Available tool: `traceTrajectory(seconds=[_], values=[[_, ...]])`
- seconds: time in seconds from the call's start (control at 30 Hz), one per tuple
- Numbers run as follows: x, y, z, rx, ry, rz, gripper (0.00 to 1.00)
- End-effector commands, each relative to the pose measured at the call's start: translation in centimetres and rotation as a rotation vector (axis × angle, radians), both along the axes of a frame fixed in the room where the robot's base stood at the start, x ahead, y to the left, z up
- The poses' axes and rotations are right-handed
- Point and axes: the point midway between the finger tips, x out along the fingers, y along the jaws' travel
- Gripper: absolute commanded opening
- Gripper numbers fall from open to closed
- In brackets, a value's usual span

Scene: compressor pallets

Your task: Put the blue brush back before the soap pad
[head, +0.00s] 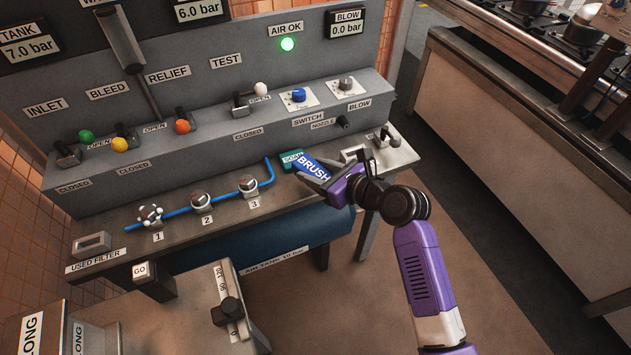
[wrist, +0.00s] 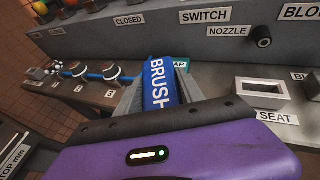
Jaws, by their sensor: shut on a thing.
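The blue brush (head: 315,168), with BRUSH in white letters, is held between the fingers of my gripper (head: 318,177). The brush also shows in the wrist view (wrist: 159,84), where my gripper (wrist: 157,95) has a finger on each side of it. The green soap pad (head: 291,158) lies on the bench just left of and behind the brush, partly covered by it. In the wrist view only a corner of the soap pad (wrist: 181,63) shows past the brush. I cannot tell whether the brush touches the pad or the bench.
A seat block (wrist: 262,92) stands to the right on the bench (head: 290,187). A blue pipe (head: 225,196) with several numbered fittings runs along the bench to the left. The panel ledge (head: 215,133) with valve levers and knobs rises behind. A nozzle (head: 343,122) sticks out from it.

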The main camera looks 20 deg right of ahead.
Motion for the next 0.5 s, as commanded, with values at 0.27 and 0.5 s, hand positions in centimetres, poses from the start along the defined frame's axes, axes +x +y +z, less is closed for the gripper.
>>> traceTrajectory(seconds=[0.27,0.5], values=[[0.0,0.0,-3.8,0.001,0.003,-0.001,0.01],[0.0,0.0,-3.9,0.000,0.000,-0.001,0.01]])
